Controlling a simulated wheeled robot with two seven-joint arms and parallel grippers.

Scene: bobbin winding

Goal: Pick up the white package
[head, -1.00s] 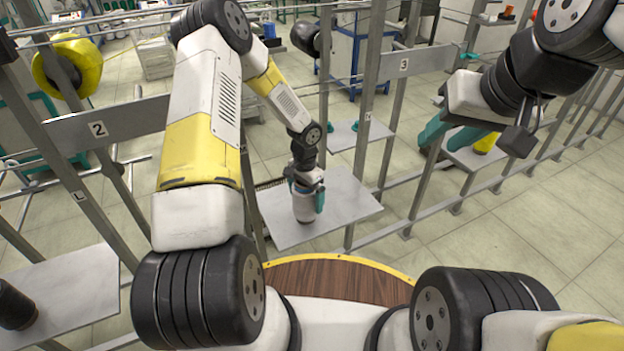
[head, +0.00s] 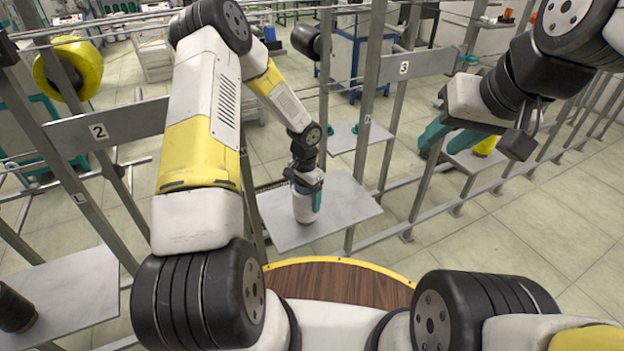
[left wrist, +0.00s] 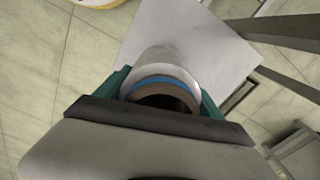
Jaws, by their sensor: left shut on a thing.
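The white package (head: 304,207) is a small upright white cylinder at the grey shelf plate (head: 345,215) in the middle of the head view. In the left wrist view the package (left wrist: 158,70) shows a blue ring and a dark round opening at its near end. My left gripper (head: 306,190) is shut on the package from above, with a green finger (left wrist: 119,84) on each side. I cannot tell whether its base touches the plate. My right gripper (head: 447,130) has green fingers spread apart at the upper right, away from the package.
Grey rails and posts with number plates 2 (head: 98,130) and 3 (head: 404,68) stand around the plate. A dark cylinder (head: 14,308) sits on another plate at the lower left. A yellow object (head: 486,145) is on the right plate, near my right gripper.

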